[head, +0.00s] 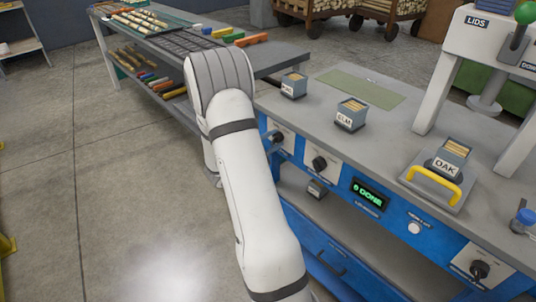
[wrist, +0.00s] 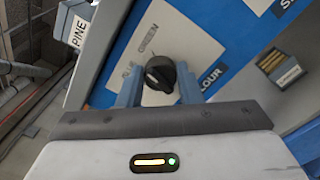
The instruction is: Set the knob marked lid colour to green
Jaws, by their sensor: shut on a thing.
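The knob (wrist: 160,73) is round and black with a small pale mark on its lower left. It sits on a pale plate (wrist: 165,28) on the blue panel. The word GREEN is printed on the plate above the knob; another word to the left is partly covered. A label ending in COLOUR (wrist: 213,78) is to the right. My gripper (wrist: 159,80) is shut on the knob, one blue finger on each side. Which word the mark points at is not clear. In the head view my arm hides most of the gripper and this knob.
On the bench (head: 330,110) stand small boxes of slats, one marked ELM (head: 351,114) and one OAK (head: 452,158). Another knob (head: 320,163), a green-lit display reading DONE (head: 370,193) and a third knob (head: 480,269) are on the front panel.

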